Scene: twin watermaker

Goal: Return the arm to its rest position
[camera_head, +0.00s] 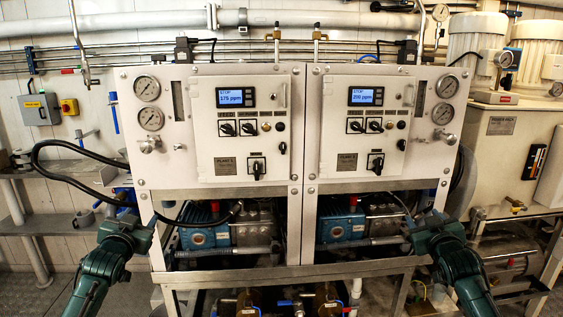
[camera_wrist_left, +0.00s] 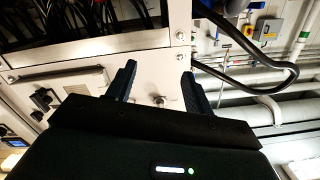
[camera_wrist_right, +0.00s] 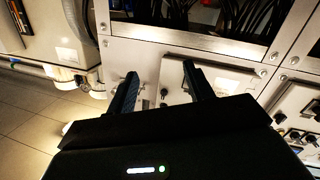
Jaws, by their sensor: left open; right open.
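My left gripper (camera_head: 137,222) is in front of the lower left side of the watermaker cabinet, apart from it. Its two dark fingers stand apart and empty in the left wrist view (camera_wrist_left: 158,85). My right gripper (camera_head: 425,218) is in front of the lower right side of the cabinet. Its fingers are also spread with nothing between them in the right wrist view (camera_wrist_right: 160,82). Both arms come up from the bottom corners of the head view.
The twin panels, a left panel (camera_head: 240,165) reading 175 ppm and a right panel (camera_head: 345,100) reading 200 ppm, face me. Blue pumps (camera_head: 205,236) sit below. A black hose (camera_head: 60,178) loops at the left. A cream tank unit (camera_head: 505,150) stands at the right.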

